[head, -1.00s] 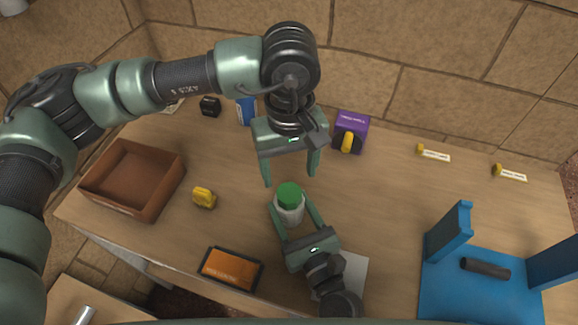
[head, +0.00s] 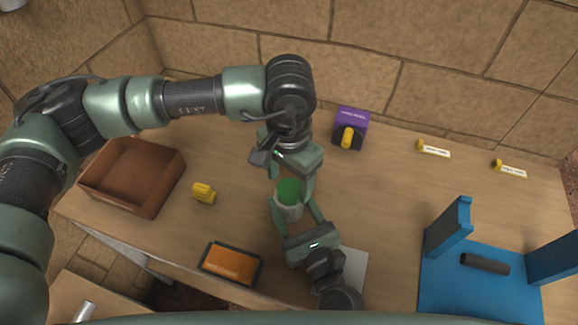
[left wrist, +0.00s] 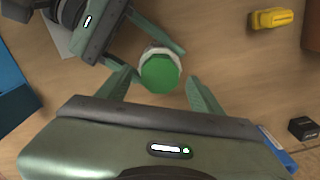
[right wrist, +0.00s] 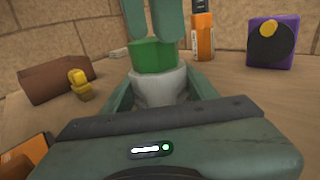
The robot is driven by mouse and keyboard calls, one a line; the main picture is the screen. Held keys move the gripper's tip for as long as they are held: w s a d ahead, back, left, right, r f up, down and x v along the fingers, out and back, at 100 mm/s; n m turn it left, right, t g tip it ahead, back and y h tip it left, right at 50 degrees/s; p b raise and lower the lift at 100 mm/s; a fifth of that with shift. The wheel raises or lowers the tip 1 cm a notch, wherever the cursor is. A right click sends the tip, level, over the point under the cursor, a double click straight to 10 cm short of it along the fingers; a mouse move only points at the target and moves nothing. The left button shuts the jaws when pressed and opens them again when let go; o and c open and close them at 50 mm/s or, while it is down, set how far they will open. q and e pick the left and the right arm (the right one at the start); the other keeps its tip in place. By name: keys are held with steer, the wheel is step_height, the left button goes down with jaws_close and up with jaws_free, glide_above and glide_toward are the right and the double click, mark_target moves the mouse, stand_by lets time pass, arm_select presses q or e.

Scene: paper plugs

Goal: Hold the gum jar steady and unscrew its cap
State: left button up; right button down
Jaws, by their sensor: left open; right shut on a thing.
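The gum jar (head: 290,211) stands upright on the table, a whitish jar with a green cap (head: 288,190) on top. My right gripper (head: 295,210) is shut on the jar's body from the front; the right wrist view shows the jar (right wrist: 160,88) between its fingers. My left gripper (head: 290,186) is open and points down at the cap from above. In the left wrist view the cap (left wrist: 160,73) lies just beyond the fingertips, roughly between them. In the right wrist view the left fingers reach about the cap's top (right wrist: 153,56); contact cannot be told.
A brown tray (head: 168,200) and a yellow object (head: 204,193) are to the left. An orange-screened device (head: 231,264) lies at the front edge. A purple box (head: 350,128) stands behind, and a blue stand (head: 480,292) at right. The table between jar and stand is mostly clear.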

arm_select(q)
steer(key=shift+f, duration=1.4)
